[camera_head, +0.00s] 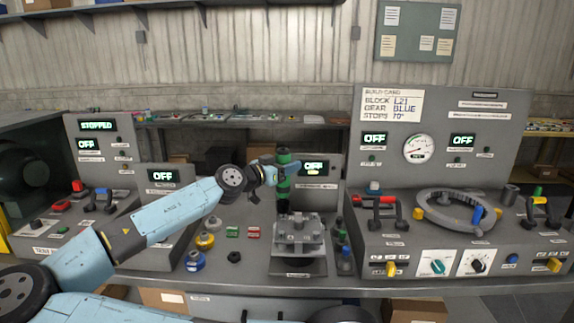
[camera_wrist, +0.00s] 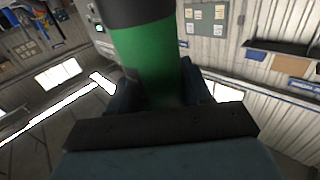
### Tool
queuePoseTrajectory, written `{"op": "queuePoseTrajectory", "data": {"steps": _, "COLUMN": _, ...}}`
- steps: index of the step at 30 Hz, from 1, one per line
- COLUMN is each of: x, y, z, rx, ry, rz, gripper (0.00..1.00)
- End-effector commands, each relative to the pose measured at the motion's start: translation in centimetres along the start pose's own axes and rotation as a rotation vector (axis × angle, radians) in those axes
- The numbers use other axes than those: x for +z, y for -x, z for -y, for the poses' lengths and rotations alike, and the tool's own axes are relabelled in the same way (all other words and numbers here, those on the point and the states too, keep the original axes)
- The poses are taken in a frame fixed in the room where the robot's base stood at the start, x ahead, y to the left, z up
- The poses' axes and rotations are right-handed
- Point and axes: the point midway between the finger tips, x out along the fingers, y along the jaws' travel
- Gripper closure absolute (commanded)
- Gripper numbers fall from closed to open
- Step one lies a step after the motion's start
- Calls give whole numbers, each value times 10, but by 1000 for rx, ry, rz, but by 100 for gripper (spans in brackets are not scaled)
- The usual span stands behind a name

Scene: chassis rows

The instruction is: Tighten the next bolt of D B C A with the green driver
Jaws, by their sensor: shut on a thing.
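A green driver with dark end parts (camera_head: 284,172) stands about upright in my gripper (camera_head: 276,174), which is shut around it. The driver is above the grey metal block (camera_head: 299,237) and near its left edge. The block carries raised bolts on top and sits on a dark plate. The letters on the block are too small to read. In the wrist view the green driver (camera_wrist: 146,55) fills the middle, between the fingers of my gripper (camera_wrist: 155,90). I cannot tell whether the driver's lower tip touches anything.
Left of the block stand a yellow-ringed part (camera_head: 205,241), a blue cup-shaped part (camera_head: 195,261), and green and red small blocks (camera_head: 253,232). Small bottles (camera_head: 343,250) stand close on its right. A right-hand panel (camera_head: 440,180) holds a grey ring (camera_head: 455,214) and levers.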

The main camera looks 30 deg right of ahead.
Motion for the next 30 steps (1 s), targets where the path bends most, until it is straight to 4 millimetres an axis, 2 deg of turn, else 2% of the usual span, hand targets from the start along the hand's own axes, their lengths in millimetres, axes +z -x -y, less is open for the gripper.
{"op": "queuePoseTrajectory", "data": {"steps": 30, "x": 14, "y": -1, "z": -1, "rx": 1, "ry": -1, "rz": -1, "gripper": 100}}
